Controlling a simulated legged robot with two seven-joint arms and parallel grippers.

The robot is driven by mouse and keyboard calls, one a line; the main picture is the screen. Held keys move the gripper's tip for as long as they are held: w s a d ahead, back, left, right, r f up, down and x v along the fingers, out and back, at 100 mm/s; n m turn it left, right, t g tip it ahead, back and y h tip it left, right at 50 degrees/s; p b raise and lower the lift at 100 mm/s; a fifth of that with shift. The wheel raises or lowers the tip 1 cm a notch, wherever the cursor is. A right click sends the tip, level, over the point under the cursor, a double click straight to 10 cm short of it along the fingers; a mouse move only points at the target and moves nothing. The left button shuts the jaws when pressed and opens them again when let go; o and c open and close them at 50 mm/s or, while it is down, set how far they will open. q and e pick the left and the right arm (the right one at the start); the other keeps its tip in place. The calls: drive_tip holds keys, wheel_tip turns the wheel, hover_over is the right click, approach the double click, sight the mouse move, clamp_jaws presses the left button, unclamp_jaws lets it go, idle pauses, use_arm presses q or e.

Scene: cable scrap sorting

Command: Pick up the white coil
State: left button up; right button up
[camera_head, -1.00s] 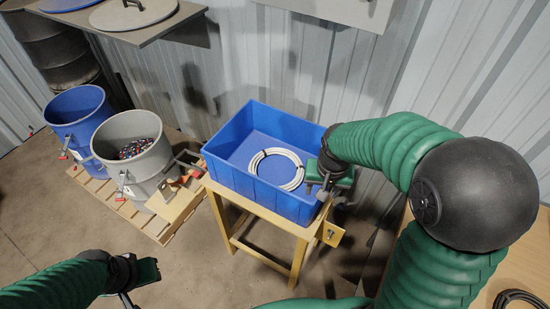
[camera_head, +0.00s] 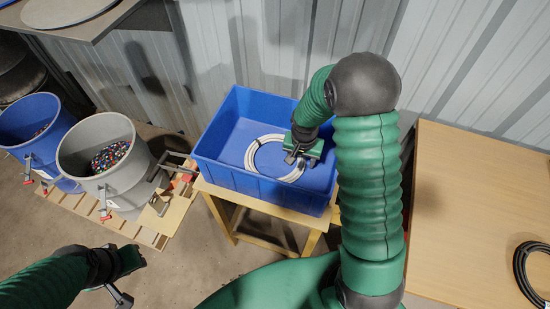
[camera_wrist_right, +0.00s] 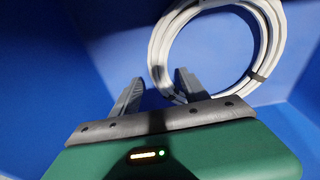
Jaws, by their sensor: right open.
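The white coil (camera_head: 249,155) lies flat in the blue bin (camera_head: 212,172). It is a ring of several cable turns with dark ties. My right gripper (camera_head: 295,161) is inside the bin at the coil's right side and hides part of it. In the right wrist view the coil (camera_wrist_right: 268,66) is just ahead of the open fingers of the right gripper (camera_wrist_right: 159,82). One finger overlaps the ring's near edge in the picture; the other is outside the ring. I cannot tell whether they touch it. My left gripper (camera_head: 130,280) is at lower left, away from the bin; its jaw opening is unclear.
The bin stands on a wooden stand (camera_head: 225,204). To its left are a grey drum (camera_head: 128,180) with colourful bits and a blue drum (camera_head: 40,145), by a pallet. A wooden table (camera_head: 455,220) with a black coil (camera_head: 524,270) is at right. Corrugated wall stands behind.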

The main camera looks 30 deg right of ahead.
drive_tip(key=shift+s+f, duration=0.15)
drive_tip(key=shift+f, duration=0.45)
drive_tip(key=shift+c, duration=0.2)
drive_tip(key=shift+d, duration=0.15)
drive_tip(key=c, duration=0.9)
clamp_jaws()
drive_tip(key=shift+w, duration=0.2)
